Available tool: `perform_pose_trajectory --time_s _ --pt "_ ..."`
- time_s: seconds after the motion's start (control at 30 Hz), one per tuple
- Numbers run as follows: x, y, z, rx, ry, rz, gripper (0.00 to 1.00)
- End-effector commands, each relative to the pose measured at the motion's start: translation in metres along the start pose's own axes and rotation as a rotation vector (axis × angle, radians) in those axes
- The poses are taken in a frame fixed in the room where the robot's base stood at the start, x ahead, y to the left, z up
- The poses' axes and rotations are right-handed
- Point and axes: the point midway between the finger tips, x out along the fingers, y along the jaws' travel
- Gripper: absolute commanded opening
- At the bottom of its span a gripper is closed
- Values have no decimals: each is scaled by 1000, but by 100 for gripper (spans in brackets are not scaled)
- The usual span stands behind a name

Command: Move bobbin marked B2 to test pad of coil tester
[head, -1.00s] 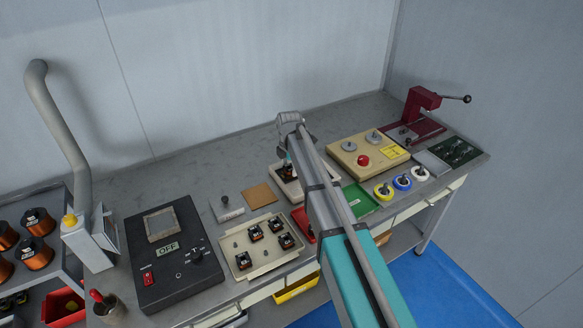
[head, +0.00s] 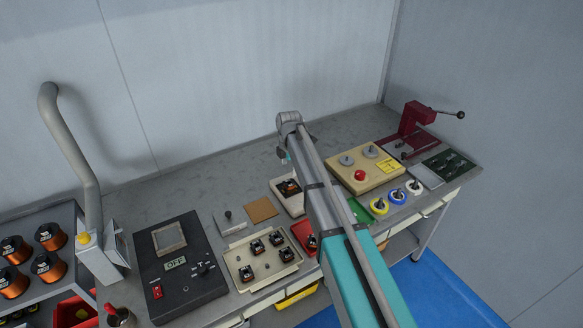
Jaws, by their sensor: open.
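A small dark bobbin with copper winding (head: 289,187) sits in a pale, shallow holder (head: 281,203) at mid-bench, left of my arm. I cannot read its mark. Several similar black bobbins, among them one at the front left (head: 247,273), stand on pegs of a cream tray (head: 236,262). No mark is legible, so I cannot tell which is B2. My gripper (head: 285,158) is above and behind the pale holder, apart from the bobbin, open and empty as far as shown. My wrist partly hides it. I cannot tell for sure which unit is the coil tester.
A black box (head: 195,290) with an OFF display stands left of the tray. A beige box (head: 345,181) with a red button is right of my arm, before a maroon lever press (head: 415,118). Coloured spools (head: 397,197) line the front. The rear bench is clear.

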Motion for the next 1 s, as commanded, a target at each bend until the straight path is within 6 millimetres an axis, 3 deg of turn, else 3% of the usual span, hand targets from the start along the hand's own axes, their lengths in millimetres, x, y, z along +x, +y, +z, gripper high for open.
perform_pose_trajectory --time_s 0.4,1.0 --pt "-36 0 0 0 0 0 87" --pt "-43 0 -1 -1 0 0 87"
